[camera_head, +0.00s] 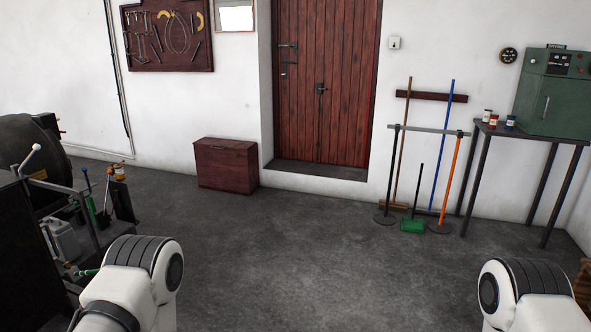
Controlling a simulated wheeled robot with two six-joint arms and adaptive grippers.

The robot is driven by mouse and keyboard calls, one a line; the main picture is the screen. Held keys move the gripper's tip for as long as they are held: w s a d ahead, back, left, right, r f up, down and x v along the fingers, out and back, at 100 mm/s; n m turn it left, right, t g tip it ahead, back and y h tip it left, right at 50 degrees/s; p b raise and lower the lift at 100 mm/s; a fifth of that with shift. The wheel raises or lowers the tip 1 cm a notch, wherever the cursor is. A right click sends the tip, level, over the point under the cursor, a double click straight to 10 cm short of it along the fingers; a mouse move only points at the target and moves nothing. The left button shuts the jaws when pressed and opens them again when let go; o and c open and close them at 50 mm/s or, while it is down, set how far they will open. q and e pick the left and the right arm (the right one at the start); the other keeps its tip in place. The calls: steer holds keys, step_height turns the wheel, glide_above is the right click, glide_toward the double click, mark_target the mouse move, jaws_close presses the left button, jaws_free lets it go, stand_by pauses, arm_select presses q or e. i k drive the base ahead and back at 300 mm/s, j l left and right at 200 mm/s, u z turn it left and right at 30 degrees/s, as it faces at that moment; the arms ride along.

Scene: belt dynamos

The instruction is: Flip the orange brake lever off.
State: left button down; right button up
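A dark machine (25,215) stands at the left edge, cut off by the frame. Several thin levers rise from it, one with a pale knob (36,147) and one with a blue knob (84,170). A small lever with a reddish knob (110,171) stands near a yellow-orange jar-like part. I cannot pick out an orange brake lever with certainty. My two white arms show at the bottom, one at the lower left close to the machine, one at the lower right. Neither gripper is in view.
Grey floor (300,250) is open in the middle. A wooden chest (226,165) stands by a red-brown door (325,80). A rack with brooms, including an orange handle (450,180), stands right of the door. A green cabinet (550,95) sits on a metal table (540,137).

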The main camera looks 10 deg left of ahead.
mark_target(110, 172)
steer(key=i+u, duration=0.1)
steer(key=i, duration=0.35)
steer(key=i+l, duration=0.2)
steer(key=i, duration=0.25)
steer(key=i+l+u, duration=0.15)
steer(key=i, duration=0.35)
steer(key=i+l, duration=0.1)
steer(key=i, duration=0.35)
steer(key=i+l+u, duration=0.15)
steer(key=i, duration=0.3)
steer(key=i+j+u, duration=0.25)
steer(key=i+u, duration=0.2)
steer(key=i, duration=0.65)
steer(key=i+l+u, duration=0.15)
steer(key=i+u, duration=0.25)
steer(key=i, duration=0.7)
steer(key=i+j+u, duration=0.1)
steer(key=i+j, duration=0.3)
steer(key=j, duration=0.15)
steer(key=i+j+u, duration=0.15)
steer(key=i+j, duration=0.25)
steer(key=j, duration=0.15)
